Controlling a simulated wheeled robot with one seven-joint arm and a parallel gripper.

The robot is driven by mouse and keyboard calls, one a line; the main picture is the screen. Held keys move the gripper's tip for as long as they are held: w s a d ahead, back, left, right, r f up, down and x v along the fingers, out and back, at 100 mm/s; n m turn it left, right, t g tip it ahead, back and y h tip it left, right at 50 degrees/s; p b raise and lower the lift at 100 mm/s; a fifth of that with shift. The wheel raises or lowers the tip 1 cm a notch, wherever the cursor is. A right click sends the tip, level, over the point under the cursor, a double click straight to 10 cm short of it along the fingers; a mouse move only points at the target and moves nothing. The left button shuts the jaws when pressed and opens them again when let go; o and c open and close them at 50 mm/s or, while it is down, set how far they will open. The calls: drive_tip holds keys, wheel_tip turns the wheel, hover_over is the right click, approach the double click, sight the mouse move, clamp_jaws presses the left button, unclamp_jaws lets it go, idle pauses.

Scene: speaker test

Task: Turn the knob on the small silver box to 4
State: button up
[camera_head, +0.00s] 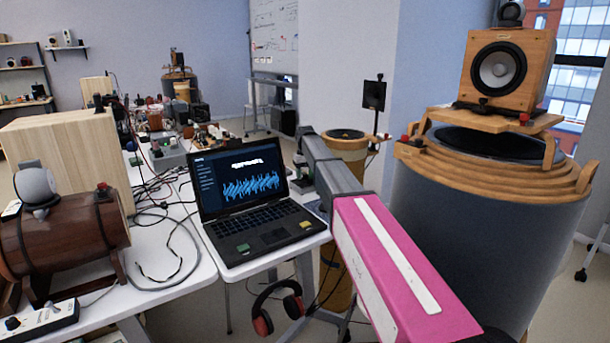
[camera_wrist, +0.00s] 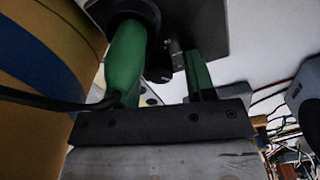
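My gripper (camera_wrist: 165,48) has two green fingers, which stand apart in the wrist view. A small dark knob-like thing (camera_wrist: 159,74) shows between them, and I cannot tell whether either finger touches it. A pale surface with dark spots lies below it, partly hidden by the gripper. In the head view my pink and grey arm reaches to the laptop's right edge, where the gripper is mostly hidden. I cannot tell which is the silver box, and no knob number is readable.
An open laptop (camera_head: 262,238) stands on the white table (camera_head: 185,297). A brown barrel-shaped thing (camera_head: 68,232) and loose cables are at left. A large drum (camera_head: 480,245) with a wooden speaker (camera_head: 503,72) stands at right. Headphones (camera_head: 264,323) hang below the table edge.

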sight(305, 174)
drive_tip(key=shift+r, duration=0.15)
wheel_tip(305, 174, up, 9)
drive_tip(key=shift+r, duration=0.75)
